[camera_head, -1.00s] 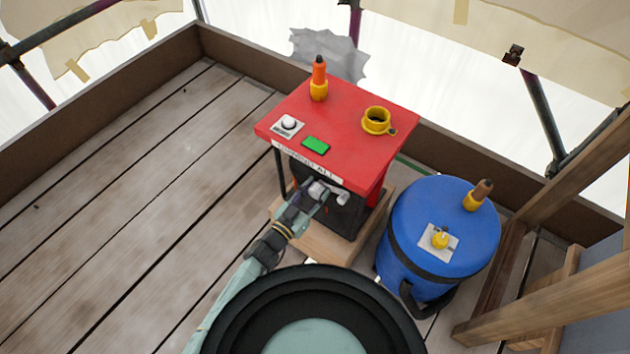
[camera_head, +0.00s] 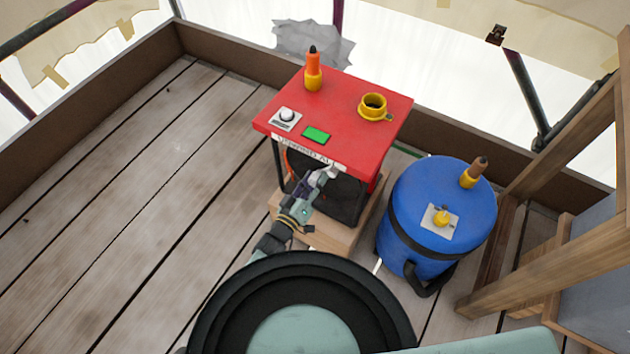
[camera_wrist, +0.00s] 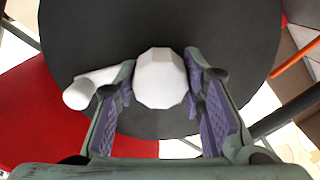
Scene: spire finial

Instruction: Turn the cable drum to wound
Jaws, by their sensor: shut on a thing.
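The cable drum (camera_head: 345,198) is a black disc under the red top of a stand. In the wrist view, the drum's round black face (camera_wrist: 235,75) fills the middle. A white faceted knob (camera_wrist: 160,80) stands out from the drum between my fingers. A white rod (camera_wrist: 95,86) lies to its left. My gripper (camera_head: 322,178) reaches in at the stand's front, just below the label strip. In the wrist view, my gripper (camera_wrist: 162,85) is shut on the white knob with its purple pads. Much of the drum is hidden by the red top and my gripper.
The red top (camera_head: 345,105) carries an orange-and-yellow marker (camera_head: 313,70), a yellow ring (camera_head: 373,106), a white knob plate (camera_head: 285,119) and a green panel (camera_head: 316,135). A blue barrel (camera_head: 440,205) stands close on the right. The plank floor (camera_head: 120,200) at left is clear.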

